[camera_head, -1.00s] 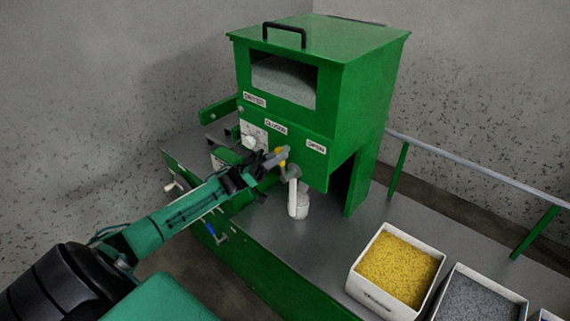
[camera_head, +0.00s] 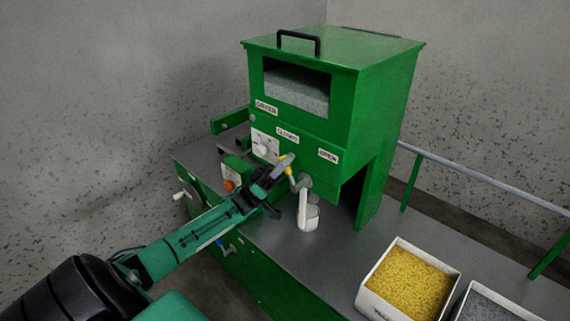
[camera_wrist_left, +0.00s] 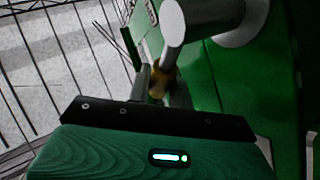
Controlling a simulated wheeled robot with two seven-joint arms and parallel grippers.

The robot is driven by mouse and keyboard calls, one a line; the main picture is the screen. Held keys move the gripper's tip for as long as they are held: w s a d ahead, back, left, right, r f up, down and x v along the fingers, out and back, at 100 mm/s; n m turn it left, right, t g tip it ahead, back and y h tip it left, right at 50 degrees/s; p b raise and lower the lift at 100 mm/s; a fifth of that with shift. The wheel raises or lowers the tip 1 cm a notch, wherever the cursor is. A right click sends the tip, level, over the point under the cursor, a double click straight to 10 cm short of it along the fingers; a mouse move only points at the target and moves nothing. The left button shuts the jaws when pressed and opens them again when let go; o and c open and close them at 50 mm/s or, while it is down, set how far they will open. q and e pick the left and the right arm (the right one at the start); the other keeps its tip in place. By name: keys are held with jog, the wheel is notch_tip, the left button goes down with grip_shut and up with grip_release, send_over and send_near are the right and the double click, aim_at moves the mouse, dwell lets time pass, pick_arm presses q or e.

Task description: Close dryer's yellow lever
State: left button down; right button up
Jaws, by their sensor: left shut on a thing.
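The green dryer (camera_head: 375,95) stands on the workbench, with the yellow lever (camera_head: 289,172) low on its front. The lever leans up and left from its round grey pivot (camera_head: 305,181), below the "CLOSED" label (camera_head: 287,135) and left of the "OPEN" label (camera_head: 328,156). My left gripper (camera_head: 281,171) comes in from the left and is shut on the lever. In the left wrist view, a yellow part of the lever (camera_wrist_left: 162,82) shows between the fingers, with a pale grey cylinder in front of it. My right gripper is not in view.
A bin of yellow granules (camera_head: 364,296) and a grey one are at the lower right. A dial (camera_head: 263,150) and a small box with an orange knob (camera_head: 229,185) are beside my gripper.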

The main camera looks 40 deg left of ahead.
pick_arm(q)
jog(key=shift+a, duration=0.1)
jog(key=c, duration=1.5)
grip_release()
jog(key=shift+c, duration=0.2)
jog(key=shift+f, duration=0.1)
